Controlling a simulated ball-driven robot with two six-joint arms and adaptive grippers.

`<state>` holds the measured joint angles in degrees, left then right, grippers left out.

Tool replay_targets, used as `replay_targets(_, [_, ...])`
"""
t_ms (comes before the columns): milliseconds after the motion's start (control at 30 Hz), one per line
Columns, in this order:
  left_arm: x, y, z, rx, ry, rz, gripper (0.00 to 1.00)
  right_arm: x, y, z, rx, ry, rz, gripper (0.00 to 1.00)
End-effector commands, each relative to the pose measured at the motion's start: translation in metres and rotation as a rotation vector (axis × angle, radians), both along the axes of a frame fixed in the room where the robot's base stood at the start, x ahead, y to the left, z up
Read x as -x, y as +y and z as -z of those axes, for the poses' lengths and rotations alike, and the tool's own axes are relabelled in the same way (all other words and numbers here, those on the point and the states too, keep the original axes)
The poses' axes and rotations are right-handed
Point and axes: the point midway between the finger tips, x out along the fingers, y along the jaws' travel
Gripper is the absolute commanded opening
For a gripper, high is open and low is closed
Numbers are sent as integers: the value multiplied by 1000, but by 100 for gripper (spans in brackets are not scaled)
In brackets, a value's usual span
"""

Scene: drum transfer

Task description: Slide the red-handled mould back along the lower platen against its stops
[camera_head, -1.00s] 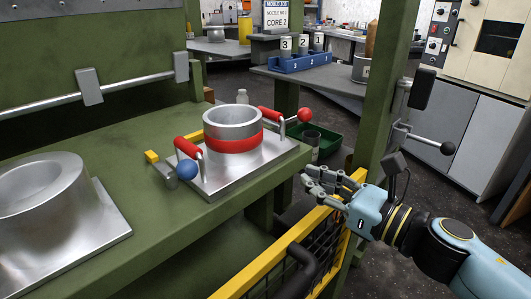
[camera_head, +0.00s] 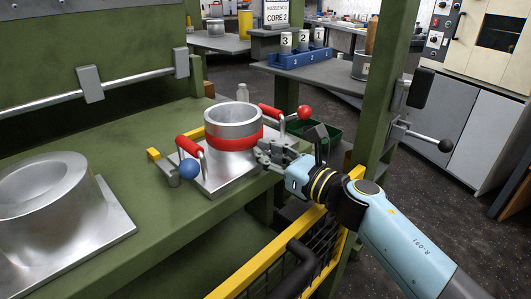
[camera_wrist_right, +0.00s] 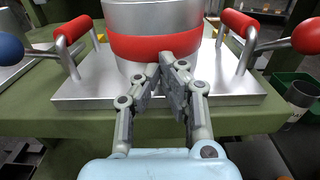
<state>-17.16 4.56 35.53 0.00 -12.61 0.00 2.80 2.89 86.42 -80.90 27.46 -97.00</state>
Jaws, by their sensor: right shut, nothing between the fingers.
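The red-handled mould (camera_head: 233,123) is a silver cylinder with a red band on a square plate, upright on the green lower platen (camera_head: 130,140). It has two red handles, one (camera_head: 189,146) by a blue ball and one (camera_head: 270,111) by a red ball. My right gripper (camera_head: 270,150) is shut and empty at the mould's near side, above its base plate. In the right wrist view the fingertips (camera_wrist_right: 167,64) are just in front of the red band (camera_wrist_right: 150,47); I cannot tell whether they touch. My left gripper is out of view.
A second silver mould (camera_head: 45,187) stands on the platen at the left. A yellow piece (camera_head: 153,154) lies beside the red-handled mould's plate. A yellow-railed guard (camera_head: 270,265) stands in front, below my right arm. A green post (camera_head: 388,85) rises to the right.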

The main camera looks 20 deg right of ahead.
Motion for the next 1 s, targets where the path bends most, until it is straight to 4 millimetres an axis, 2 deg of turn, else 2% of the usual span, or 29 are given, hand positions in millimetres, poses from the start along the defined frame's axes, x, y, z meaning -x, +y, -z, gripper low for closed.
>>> replay_targets(133, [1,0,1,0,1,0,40,-4,2,0,-1,-2,0,0])
replay_targets(300, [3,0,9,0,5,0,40,-30,15,1,-3,-3,0,0])
replay_targets(433, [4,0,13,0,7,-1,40,-43,22,0,-2,-1,0,0])
replay_targets(833, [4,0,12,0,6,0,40,-45,22,-1,0,-1,0,0])
replay_targets(1000, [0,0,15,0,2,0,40,-45,11,1,1,0,0,0])
